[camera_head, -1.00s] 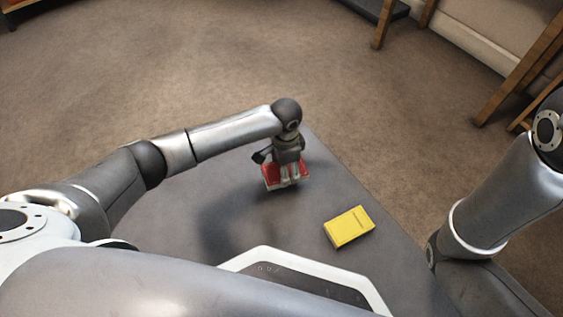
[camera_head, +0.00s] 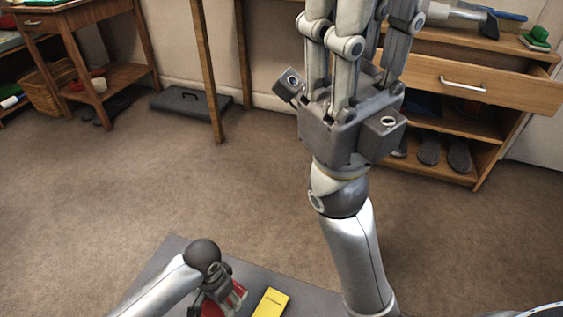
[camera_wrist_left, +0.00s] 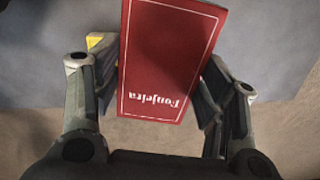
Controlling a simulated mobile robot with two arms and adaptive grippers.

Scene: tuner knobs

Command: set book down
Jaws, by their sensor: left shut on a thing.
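A red book (camera_wrist_left: 170,50) with a white border line and white lettering fills the middle of the left wrist view, between the two fingers of my left gripper (camera_wrist_left: 162,98). My left gripper is shut on it. In the head view my left gripper (camera_head: 224,296) and the red book (camera_head: 238,296) are low in the picture, over the grey table (camera_head: 170,262). I cannot tell whether the book touches the table. My right gripper (camera_head: 365,45) is raised, fingers up, its tips cut off by the top edge, so its opening is unclear.
A yellow book (camera_head: 271,303) lies on the table just right of the red one. Carpeted floor lies beyond. A wooden cabinet with an open drawer (camera_head: 470,83) stands behind my right arm. A dark flat case (camera_head: 190,101) is on the floor.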

